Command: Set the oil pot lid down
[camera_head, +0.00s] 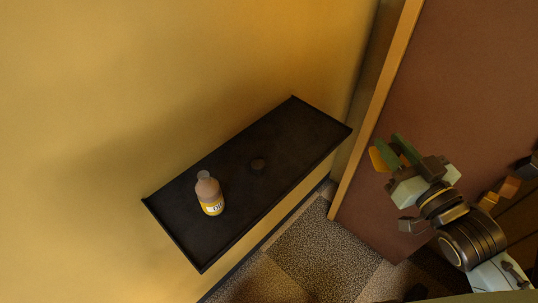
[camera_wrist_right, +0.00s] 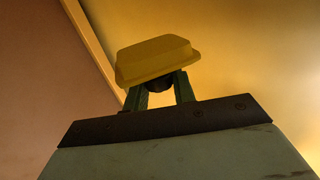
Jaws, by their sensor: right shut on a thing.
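My right gripper (camera_head: 396,153) is at the right of the head view, in front of the brown panel and apart from the black shelf. Its green fingers are shut on the oil pot lid (camera_head: 377,159), which shows as a small yellow-orange piece at the fingertips. In the right wrist view the lid (camera_wrist_right: 157,60) is a yellow, blocky shape. Its dark knob (camera_wrist_right: 159,84) sits between the two green fingertips (camera_wrist_right: 160,92). The lid is in the air, touching nothing else that I can see. I see no oil pot that I can be sure of. My left gripper is not in view.
A black shelf (camera_head: 290,128) with a low rim stands against the yellow wall. The shelf's right end is bare. A brown panel (camera_head: 455,70) stands at right.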

